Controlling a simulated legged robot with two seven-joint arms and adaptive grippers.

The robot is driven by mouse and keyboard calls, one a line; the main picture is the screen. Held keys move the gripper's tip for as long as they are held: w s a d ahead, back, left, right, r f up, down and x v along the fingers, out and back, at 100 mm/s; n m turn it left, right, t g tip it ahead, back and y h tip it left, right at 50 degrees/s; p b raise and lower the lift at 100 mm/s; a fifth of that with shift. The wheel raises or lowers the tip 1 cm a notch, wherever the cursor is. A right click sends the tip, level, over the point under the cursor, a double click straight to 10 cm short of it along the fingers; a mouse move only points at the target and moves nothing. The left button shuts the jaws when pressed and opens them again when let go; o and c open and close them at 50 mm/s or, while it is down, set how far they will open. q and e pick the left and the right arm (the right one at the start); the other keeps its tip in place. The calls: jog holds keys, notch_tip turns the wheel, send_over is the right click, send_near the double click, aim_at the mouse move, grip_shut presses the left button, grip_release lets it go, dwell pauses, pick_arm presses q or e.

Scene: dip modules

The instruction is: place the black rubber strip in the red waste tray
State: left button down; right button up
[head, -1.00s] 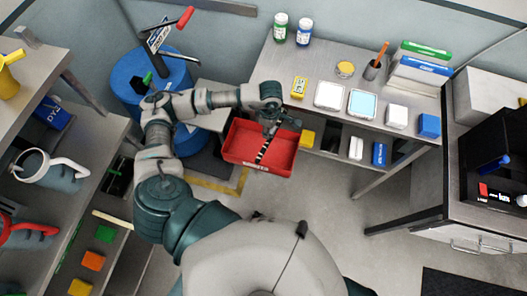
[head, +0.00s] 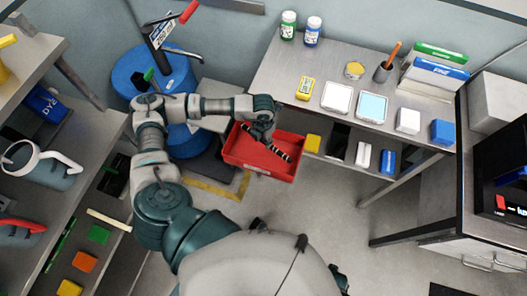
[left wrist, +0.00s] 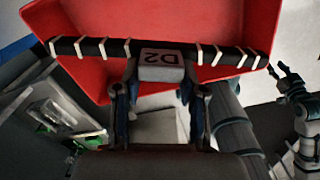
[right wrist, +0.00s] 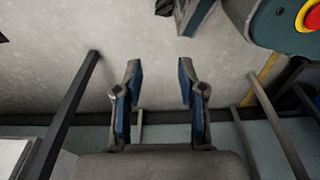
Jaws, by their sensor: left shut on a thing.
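The black rubber strip (head: 281,152) has pale bands and hangs over the red waste tray (head: 240,158) in the head view. I cannot tell whether the strip touches the tray.
A workbench (head: 290,70) with bottles, small boxes and a pen cup stands right of the tray. A blue drum (head: 160,75) stands behind my left arm. Shelves (head: 70,180) with jugs are at the left. The floor (head: 310,210) in front of the tray is clear.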

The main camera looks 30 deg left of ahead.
pick_arm(q)
notch_tip(320, 180, down, 6)
jog(key=shift+a+r, duration=0.1)
jog(key=shift+a, duration=0.05)
jog(key=shift+a+f, duration=0.25)
jog(key=shift+f, duration=0.35)
notch_tip(320, 180, down, 3)
jog(key=shift+d+f+b, duration=0.15)
jog(key=shift+b, duration=0.35)
jog(key=shift+d+f, duration=0.1)
jog(key=c, duration=0.9)
grip_release()
jog(key=shift+o, duration=1.2)
jog(key=shift+r, duration=0.2)
notch_tip(320, 180, up, 12)
jog(key=p, duration=0.1)
pick_arm(e)
jog(key=shift+a, duration=0.1)
pick_arm(q)
jog(key=shift+f, duration=0.1)
